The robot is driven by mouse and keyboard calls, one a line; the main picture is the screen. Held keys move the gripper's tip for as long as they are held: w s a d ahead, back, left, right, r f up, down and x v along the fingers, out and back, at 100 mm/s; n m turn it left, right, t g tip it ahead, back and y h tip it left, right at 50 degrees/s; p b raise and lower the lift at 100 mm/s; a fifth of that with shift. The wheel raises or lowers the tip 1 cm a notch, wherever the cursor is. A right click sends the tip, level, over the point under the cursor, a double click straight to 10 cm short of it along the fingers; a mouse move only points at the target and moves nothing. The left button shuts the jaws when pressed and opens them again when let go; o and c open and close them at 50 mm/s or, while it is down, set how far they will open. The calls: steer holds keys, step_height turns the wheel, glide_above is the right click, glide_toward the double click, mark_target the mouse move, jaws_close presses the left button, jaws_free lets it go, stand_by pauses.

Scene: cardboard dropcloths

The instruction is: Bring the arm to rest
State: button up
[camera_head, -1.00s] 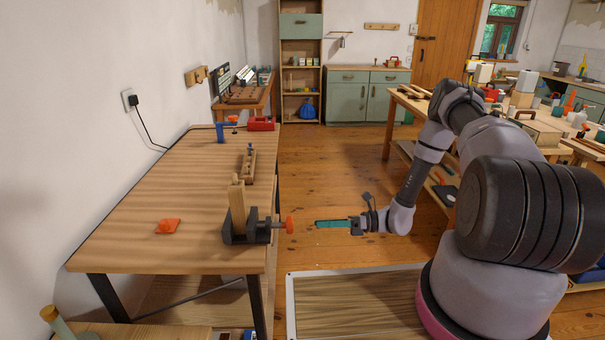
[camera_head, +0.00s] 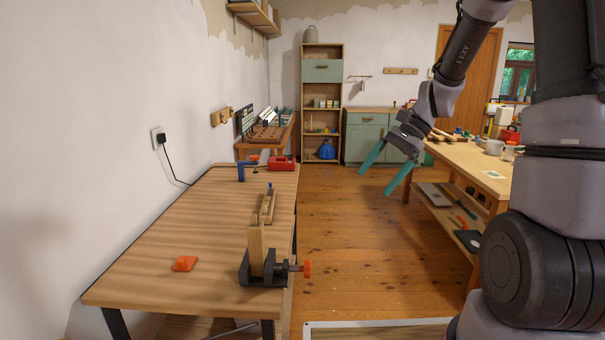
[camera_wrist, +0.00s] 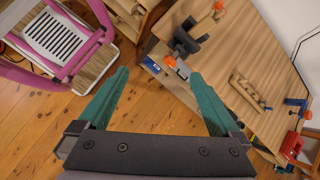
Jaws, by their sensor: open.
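My gripper (camera_head: 379,178) is in the air above the wooden floor, right of the workbench, its two teal fingers spread apart and pointing down and to the left. Nothing is between the fingers. In the wrist view my gripper (camera_wrist: 158,95) shows both fingers apart with bare floor between them. My arm is raised, folded up at the right side of the head view; its upper part runs out of the picture.
The workbench (camera_head: 165,239) at left bears a black vise (camera_head: 262,272) with an upright wood piece, an orange object (camera_head: 185,263), a blue clamp (camera_head: 243,170) and a red item (camera_head: 282,163). Another table (camera_head: 470,165) stands at right. The floor (camera_head: 352,250) between is clear.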

steer(key=s+d+r+n+t+h, duration=0.2)
steer(key=s+d+r+n+t, duration=0.1)
steer(key=s+r, duration=0.4)
steer(key=s+d+r+n+t+h, duration=0.3)
steer(key=s+r+t, duration=0.2)
steer(key=r, duration=0.5)
steer(key=s, duration=0.2)
steer(key=shift+s+d+r+t, duration=0.15)
steer(key=shift+s+r+t, duration=0.05)
steer(key=shift+s+t, duration=0.2)
stand_by(1.0)
